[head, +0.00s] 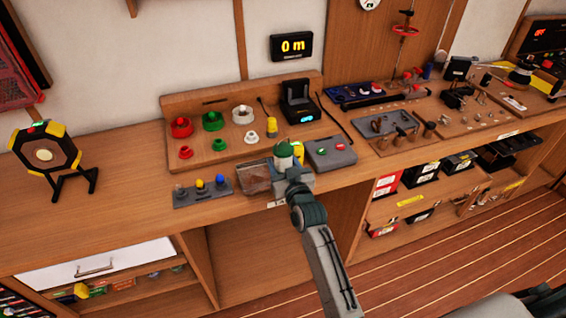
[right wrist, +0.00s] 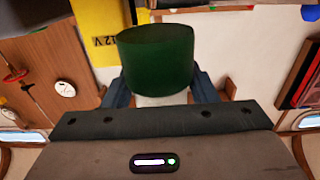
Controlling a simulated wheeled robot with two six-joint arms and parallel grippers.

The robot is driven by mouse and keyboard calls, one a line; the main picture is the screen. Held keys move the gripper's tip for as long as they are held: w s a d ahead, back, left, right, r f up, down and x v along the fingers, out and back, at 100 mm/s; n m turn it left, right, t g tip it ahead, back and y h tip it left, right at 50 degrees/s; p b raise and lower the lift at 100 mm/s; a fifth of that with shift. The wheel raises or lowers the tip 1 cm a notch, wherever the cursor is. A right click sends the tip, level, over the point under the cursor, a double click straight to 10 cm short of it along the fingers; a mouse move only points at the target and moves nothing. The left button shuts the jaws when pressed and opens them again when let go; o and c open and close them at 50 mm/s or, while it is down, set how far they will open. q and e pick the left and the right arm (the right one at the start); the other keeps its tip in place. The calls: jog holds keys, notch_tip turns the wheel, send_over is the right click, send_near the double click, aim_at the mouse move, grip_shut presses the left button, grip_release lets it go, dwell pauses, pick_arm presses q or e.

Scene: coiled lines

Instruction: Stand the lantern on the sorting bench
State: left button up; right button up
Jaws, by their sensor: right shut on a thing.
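My right gripper (head: 288,172) is shut on a small upright thing with a dark green cap and a pale body, which looks like the lantern (head: 284,155). In the right wrist view the green cap of the lantern (right wrist: 156,60) stands up between the two fingers (right wrist: 157,90), and its lower part is hidden by the gripper. The gripper is over the front part of the long wooden bench (head: 125,215). I cannot tell whether the lantern touches the bench top. My left gripper is out of view.
A clear bin (head: 255,178), a grey block with coloured knobs (head: 202,190) and a grey box (head: 331,150) crowd the gripper. Behind is a wooden rack (head: 205,155) with red, green and white fittings. A black-and-yellow framed device (head: 47,153) stands left.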

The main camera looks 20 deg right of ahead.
jog(key=shift+f+b, duration=0.45)
jog(key=shift+f, duration=0.1)
jog(key=o, duration=1.1)
